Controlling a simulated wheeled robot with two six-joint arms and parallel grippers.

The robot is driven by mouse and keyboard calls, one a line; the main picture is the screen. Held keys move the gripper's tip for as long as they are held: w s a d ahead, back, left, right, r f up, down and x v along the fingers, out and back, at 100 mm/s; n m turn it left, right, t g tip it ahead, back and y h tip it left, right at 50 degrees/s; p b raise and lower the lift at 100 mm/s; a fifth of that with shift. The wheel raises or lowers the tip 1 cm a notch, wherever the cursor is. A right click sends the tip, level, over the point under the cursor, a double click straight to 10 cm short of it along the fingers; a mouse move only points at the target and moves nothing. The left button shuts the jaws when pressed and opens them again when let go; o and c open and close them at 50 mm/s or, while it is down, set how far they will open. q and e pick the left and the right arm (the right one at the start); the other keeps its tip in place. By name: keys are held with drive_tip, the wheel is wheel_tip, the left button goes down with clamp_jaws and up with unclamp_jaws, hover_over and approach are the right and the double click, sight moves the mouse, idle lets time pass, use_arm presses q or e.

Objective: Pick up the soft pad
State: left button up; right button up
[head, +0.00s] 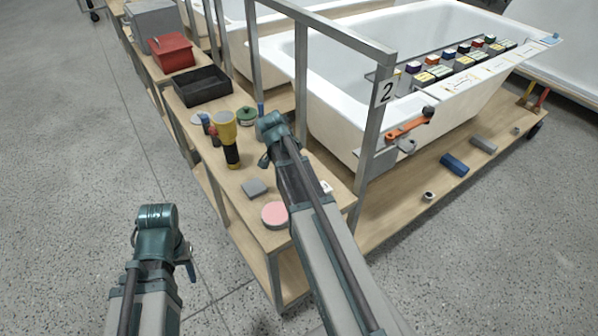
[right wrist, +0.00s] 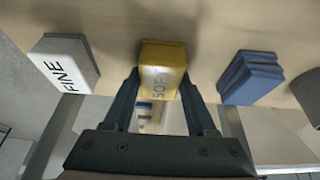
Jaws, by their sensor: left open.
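The soft pad is a yellow block marked SOFT (right wrist: 162,75) in the middle of the right wrist view, on the wooden surface. My right gripper (right wrist: 160,82) has its two fingers apart, one on either side of the pad; whether they touch it is hard to tell. In the head view I cannot make out the pad; my right arm covers part of the shelf there. My right gripper (head: 266,157) is over the shelf. My left gripper (head: 190,262) is open and empty over the floor, left of the shelf.
In the right wrist view a white block marked FINE (right wrist: 66,62) is left of the pad and a blue stepped block (right wrist: 250,78) right. The wooden shelf also holds a yellow-black torch (head: 228,138), a grey block (head: 254,188) and a pink disc (head: 275,214). A metal post (head: 372,130) stands close right.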

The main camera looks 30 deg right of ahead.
drive_tip(key=c, duration=0.6)
drive_tip(key=shift+c, duration=0.2)
wheel_tip(320, 180, up, 10)
drive_tip(key=p, duration=1)
drive_tip(key=o, duration=0.7)
drive_tip(key=c, duration=0.5)
